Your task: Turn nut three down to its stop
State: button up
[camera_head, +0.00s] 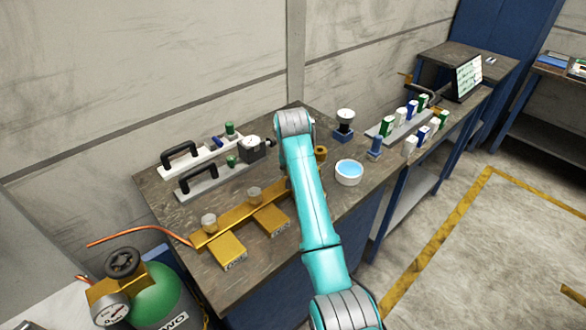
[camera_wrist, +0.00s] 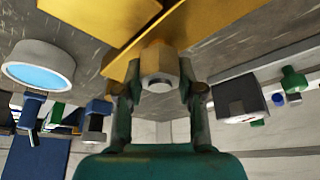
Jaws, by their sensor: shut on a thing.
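The brass bar (camera_head: 228,219) lies on the workbench in the head view, with two grey nuts standing on it, one at the left end (camera_head: 209,222) and one in the middle (camera_head: 254,193). The bar's right end is hidden behind my arm. In the wrist view my gripper (camera_wrist: 160,76) is shut on a nut (camera_wrist: 157,84) with a pale end and brass-coloured sides, beside the brass bar (camera_wrist: 165,36). One finger is on each side of it. This appears to be nut three, but no number is readable. How far down it sits cannot be told.
A white bowl of blue liquid (camera_head: 348,173) stands right of my arm. Black-handled fixtures (camera_head: 212,182) lie behind the bar. A rack of coloured vials (camera_head: 405,121) is farther right. A green gas cylinder with a gauge (camera_head: 152,292) stands at the front left.

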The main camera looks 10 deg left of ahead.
jog(key=m+h, duration=0.2)
jog(key=m, duration=0.3)
jog(key=shift+m+g+h, duration=0.4)
jog(key=shift+m+h, duration=0.3)
jog(key=shift+m, duration=1.4)
jog(key=o, duration=1.1)
jog(key=shift+o, duration=0.2)
jog(key=v, duration=1.2)
